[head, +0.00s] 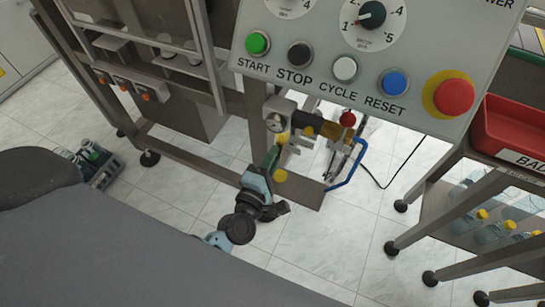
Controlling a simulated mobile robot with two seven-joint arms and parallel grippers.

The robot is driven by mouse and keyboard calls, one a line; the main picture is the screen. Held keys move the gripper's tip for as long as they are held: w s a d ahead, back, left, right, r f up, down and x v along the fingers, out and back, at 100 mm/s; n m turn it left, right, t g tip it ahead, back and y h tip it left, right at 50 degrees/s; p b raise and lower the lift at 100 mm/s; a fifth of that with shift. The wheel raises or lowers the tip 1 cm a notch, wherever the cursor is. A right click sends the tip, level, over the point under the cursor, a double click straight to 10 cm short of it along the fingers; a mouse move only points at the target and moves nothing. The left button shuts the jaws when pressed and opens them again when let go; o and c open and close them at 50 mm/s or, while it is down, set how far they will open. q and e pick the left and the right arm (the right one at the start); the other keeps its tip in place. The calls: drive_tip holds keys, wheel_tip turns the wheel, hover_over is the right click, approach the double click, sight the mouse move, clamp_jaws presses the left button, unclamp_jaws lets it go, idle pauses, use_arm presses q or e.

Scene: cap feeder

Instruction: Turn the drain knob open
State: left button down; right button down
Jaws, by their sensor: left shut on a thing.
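My left gripper (267,168) reaches up from below to the air service unit (304,125) under the control panel. It is shut on a small part at the underside of the unit, which I take to be the drain knob; the fingers and arm mostly hide it. How far the drain knob is turned cannot be seen. My right gripper is out of view.
The control panel (330,90) with buttons overhangs the unit. A blue hose (348,171) loops down at its right. A metal machine frame (195,165) stands to the left. A trolley with a red bin (512,130) and bottles is at the right. Tiled floor is clear below.

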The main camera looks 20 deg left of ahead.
use_arm(q)
drive_tip(key=c, duration=1.2)
unclamp_jaws()
drive_tip(key=shift+c, duration=0.2)
drive_tip(key=shift+s, duration=0.1)
drive_tip(key=s, duration=0.7)
drive_tip(key=shift+s+a+f, duration=0.15)
drive_tip(key=shift+s, duration=0.2)
